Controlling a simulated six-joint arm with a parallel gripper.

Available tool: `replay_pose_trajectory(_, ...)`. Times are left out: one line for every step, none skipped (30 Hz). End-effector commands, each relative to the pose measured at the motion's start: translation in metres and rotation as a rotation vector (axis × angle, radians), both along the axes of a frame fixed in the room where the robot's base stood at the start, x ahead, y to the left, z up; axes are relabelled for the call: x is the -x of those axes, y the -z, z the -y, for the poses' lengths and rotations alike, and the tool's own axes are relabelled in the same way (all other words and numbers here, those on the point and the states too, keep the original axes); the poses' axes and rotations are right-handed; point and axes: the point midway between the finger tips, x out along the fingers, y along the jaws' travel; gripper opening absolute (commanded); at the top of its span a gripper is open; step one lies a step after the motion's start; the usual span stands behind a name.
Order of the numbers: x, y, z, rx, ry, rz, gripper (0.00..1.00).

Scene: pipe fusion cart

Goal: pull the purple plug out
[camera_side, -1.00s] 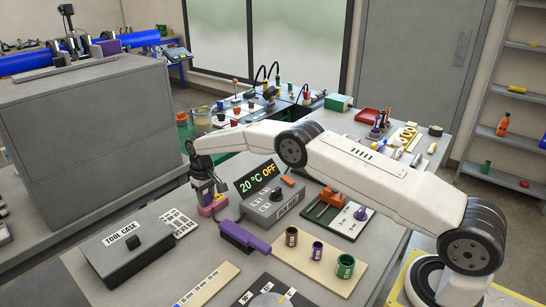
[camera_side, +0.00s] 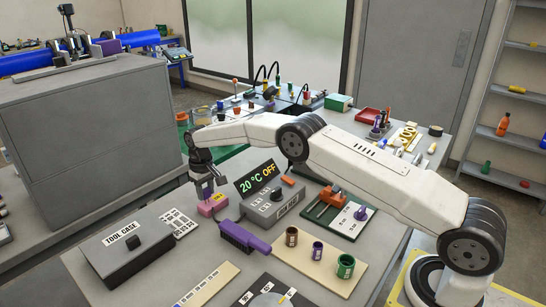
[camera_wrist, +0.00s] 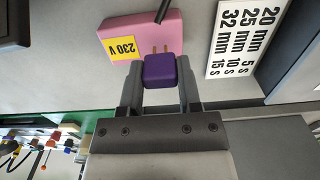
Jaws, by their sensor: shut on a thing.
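The purple plug (camera_wrist: 160,72) is between the fingers of my gripper (camera_wrist: 159,80), which is shut on it. Its two metal pins show beyond its far end in the wrist view, in front of the pink socket block (camera_wrist: 143,32) with a yellow 230 V label. The pins are bare, and the plug's body stands apart from the block. In the side view the pink block (camera_side: 213,206) sits on the bench, with my gripper (camera_side: 205,187) pointing down just above it. The plug is small and partly hidden there.
A heater control box (camera_side: 271,203) reading 20 °C OFF stands right of the block. A purple-handled brush (camera_side: 244,237) lies in front. A tool case (camera_side: 128,254) and a printed time card (camera_side: 178,222) lie to the left.

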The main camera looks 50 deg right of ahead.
Motion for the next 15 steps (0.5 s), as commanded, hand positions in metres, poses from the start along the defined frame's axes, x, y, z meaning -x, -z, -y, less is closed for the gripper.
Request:
replay_pose_trajectory(-0.001, -0.0048, 0.0009, 0.001, 0.0, 0.002, 0.0)
replay_pose_trajectory(-0.001, -0.0051, 0.0009, 0.001, 0.0, 0.003, 0.0)
replay_pose_trajectory(-0.0011, -0.0054, 0.0009, 0.001, 0.0, 0.003, 0.0)
replay_pose_trajectory(-0.0012, -0.0056, 0.0009, 0.001, 0.0, 0.003, 0.0)
replay_pose_trajectory(-0.0013, -0.0059, 0.0009, 0.001, 0.0, 0.003, 0.0)
replay_pose_trajectory(-0.0014, -0.0062, 0.0009, 0.001, 0.0, 0.004, 0.53)
replay_pose_trajectory(-0.0014, -0.0061, 0.0009, 0.001, 0.0, 0.004, 0.62)
replay_pose_trajectory(-0.0014, -0.0058, 0.0008, 0.001, 0.0, 0.004, 0.72)
replay_pose_trajectory(-0.0013, -0.0054, 0.0007, 0.001, 0.0, 0.004, 0.79)
replay_pose_trajectory(-0.0012, -0.0051, 0.0006, 0.001, 0.0, 0.003, 0.79)
replay_pose_trajectory(-0.0011, -0.0048, 0.0006, 0.001, 0.0, 0.003, 0.79)
replay_pose_trajectory(-0.0011, -0.0045, 0.0005, 0.001, 0.0, 0.003, 0.79)
replay_pose_trajectory(-0.001, -0.0044, 0.0004, 0.0, 0.0, 0.003, 0.79)
replay_pose_trajectory(-0.001, -0.0042, 0.0003, 0.0, 0.0, 0.003, 0.79)
replay_pose_trajectory(-0.0009, -0.0039, 0.0003, 0.0, 0.0, 0.003, 0.79)
